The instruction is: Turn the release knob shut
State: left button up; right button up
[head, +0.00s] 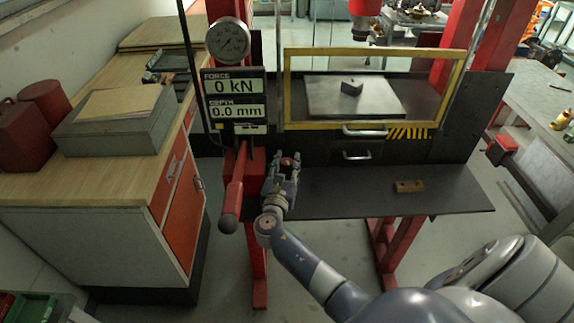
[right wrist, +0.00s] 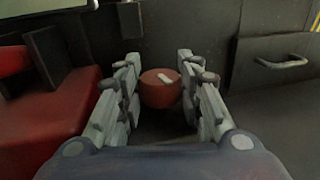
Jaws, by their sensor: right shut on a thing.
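The release knob (head: 287,162) is small, round and red, on the front of the press beside a red pump body (head: 250,172). In the right wrist view the knob (right wrist: 158,92) shows a short white mark slanting on its face. My right gripper (head: 285,157) is shut on the knob, with its fingers (right wrist: 165,95) on the left and right sides of it. The fingers hide parts of the knob in the head view. My left gripper is in neither view.
A red lever (head: 234,185) with a dark ball end stands just left of my right gripper. A display (head: 235,98) reads 0 kN and 0.0 mm. A wooden block (head: 408,186) lies on the dark shelf (head: 340,196) to the right. A yellow-framed guard (head: 288,90) is above.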

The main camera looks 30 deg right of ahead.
jog(key=shift+m+g+h+b, duration=0.35)
jog(key=shift+m+g+h, duration=0.25)
jog(key=shift+g, duration=0.4)
jog(key=o, duration=1.1)
